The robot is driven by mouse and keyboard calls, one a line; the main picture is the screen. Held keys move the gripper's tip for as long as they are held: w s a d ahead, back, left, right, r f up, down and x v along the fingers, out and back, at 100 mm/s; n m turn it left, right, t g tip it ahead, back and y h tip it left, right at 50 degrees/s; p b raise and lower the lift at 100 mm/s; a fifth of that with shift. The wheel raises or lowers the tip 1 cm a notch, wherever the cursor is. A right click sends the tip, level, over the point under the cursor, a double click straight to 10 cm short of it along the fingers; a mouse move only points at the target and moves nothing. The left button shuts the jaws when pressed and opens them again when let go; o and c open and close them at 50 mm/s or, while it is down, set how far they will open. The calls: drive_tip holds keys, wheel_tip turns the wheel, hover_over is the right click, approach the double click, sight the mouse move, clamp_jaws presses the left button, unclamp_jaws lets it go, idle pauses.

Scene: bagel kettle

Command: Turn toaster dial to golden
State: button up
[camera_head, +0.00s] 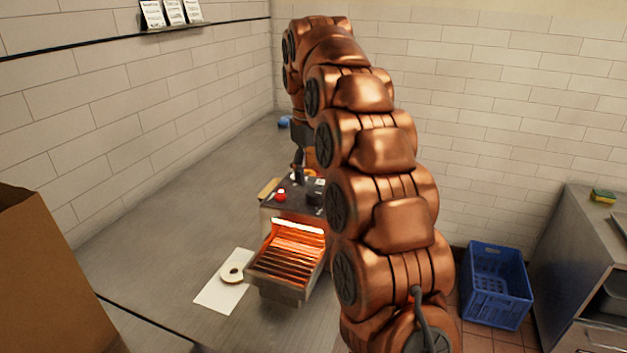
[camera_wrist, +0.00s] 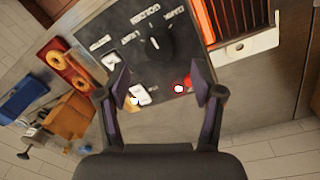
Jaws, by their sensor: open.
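The toaster (camera_head: 290,250) stands on the metal counter with its heating slot glowing orange and its rack sloping toward me. Its dark control panel is on top. A red button (camera_wrist: 182,86) and a small white switch (camera_wrist: 141,95) sit on the same panel. My gripper (camera_wrist: 163,84) is open and empty above the panel, its fingers on either side of the button and switch, apart from the dial. In the head view my gripper (camera_head: 298,168) is partly hidden by my arm.
A bagel half (camera_head: 231,273) lies on white paper (camera_head: 213,293) left of the toaster. A cardboard box (camera_head: 45,275) stands at the left. A blue crate (camera_head: 497,285) is on the floor at right. The counter left of the toaster is largely clear.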

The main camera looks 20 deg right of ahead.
drive_tip(key=shift+a+r, duration=0.1)
drive_tip(key=shift+r, duration=0.9)
drive_tip(key=shift+s+a, duration=0.15)
drive_tip(key=shift+s, duration=0.05)
drive_tip(key=s+a+f+m, duration=0.1)
drive_tip(key=s+a+f, duration=0.2)
drive_tip(key=s, duration=1)
drive_tip(key=s+a+f+m+g, duration=0.1)
drive_tip(key=s+a+f, duration=0.3)
drive_tip(key=s, duration=0.9)
drive_tip(key=s+a+f+m+g, duration=0.1)
drive_tip(key=s+a+f, duration=0.2)
drive_tip(key=s+f, duration=0.6)
drive_tip(key=s, duration=0.4)
drive_tip(key=shift+s+a+m+y, duration=0.25)
drive_tip(key=shift+a+m+y, duration=0.15)
